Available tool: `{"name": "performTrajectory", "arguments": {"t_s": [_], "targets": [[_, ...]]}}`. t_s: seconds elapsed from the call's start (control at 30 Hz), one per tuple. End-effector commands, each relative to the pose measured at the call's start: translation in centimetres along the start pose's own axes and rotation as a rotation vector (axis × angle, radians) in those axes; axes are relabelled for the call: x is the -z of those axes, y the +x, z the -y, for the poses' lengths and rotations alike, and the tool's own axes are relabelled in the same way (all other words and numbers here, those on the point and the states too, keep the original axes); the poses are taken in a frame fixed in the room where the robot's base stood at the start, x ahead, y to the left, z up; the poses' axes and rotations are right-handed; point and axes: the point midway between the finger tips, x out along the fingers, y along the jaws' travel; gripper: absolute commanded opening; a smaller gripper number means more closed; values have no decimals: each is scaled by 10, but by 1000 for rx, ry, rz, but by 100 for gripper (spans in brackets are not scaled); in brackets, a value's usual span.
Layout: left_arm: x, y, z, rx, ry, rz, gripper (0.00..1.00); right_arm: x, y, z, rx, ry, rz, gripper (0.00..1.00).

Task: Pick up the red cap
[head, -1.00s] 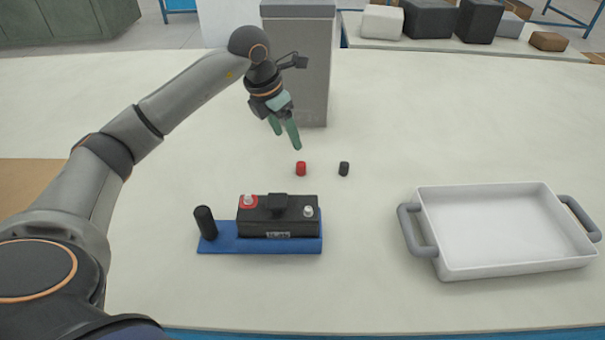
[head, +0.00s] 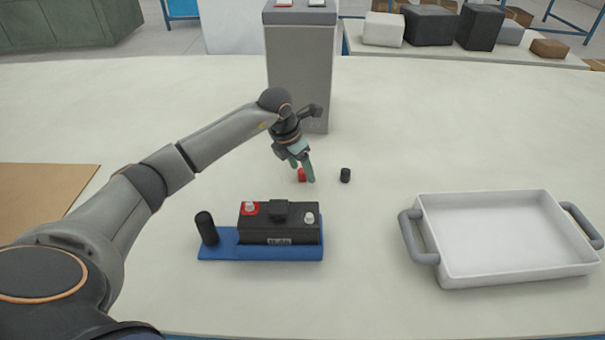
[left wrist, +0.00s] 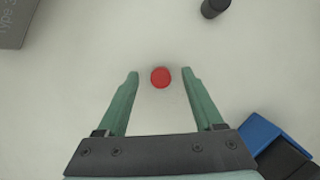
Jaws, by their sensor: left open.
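The red cap (head: 302,175) stands on the white table behind the battery, partly hidden by my gripper in the head view. In the left wrist view the red cap (left wrist: 161,77) shows as a round disc between the tips of the two green fingers, with a gap on each side. My left gripper (head: 303,176) is open and empty, pointing down at the cap. It also shows in the left wrist view (left wrist: 160,75). I cannot tell how far the fingertips are above the table. My right gripper is not in view.
A black cap (head: 345,175) stands just right of the red one. The black battery (head: 280,223) sits on a blue base (head: 222,244) with a black upright cylinder (head: 206,228). A grey pillar (head: 300,75) stands behind. A white tray (head: 437,255) is at right.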

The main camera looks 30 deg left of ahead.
Motion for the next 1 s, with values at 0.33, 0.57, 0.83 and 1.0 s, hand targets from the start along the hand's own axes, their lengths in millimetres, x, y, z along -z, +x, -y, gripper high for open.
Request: {"name": "performTrajectory", "arguments": {"t_s": [0.33,0.57,0.83,1.0], "targets": [[0,0,0,0,0,0,46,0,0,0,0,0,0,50],[0,-1,0,0,0,0,20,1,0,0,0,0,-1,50],[0,-1,0,0,0,0,0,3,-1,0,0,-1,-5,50],[0,-1,0,0,0,0,0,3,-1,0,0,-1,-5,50]]}}
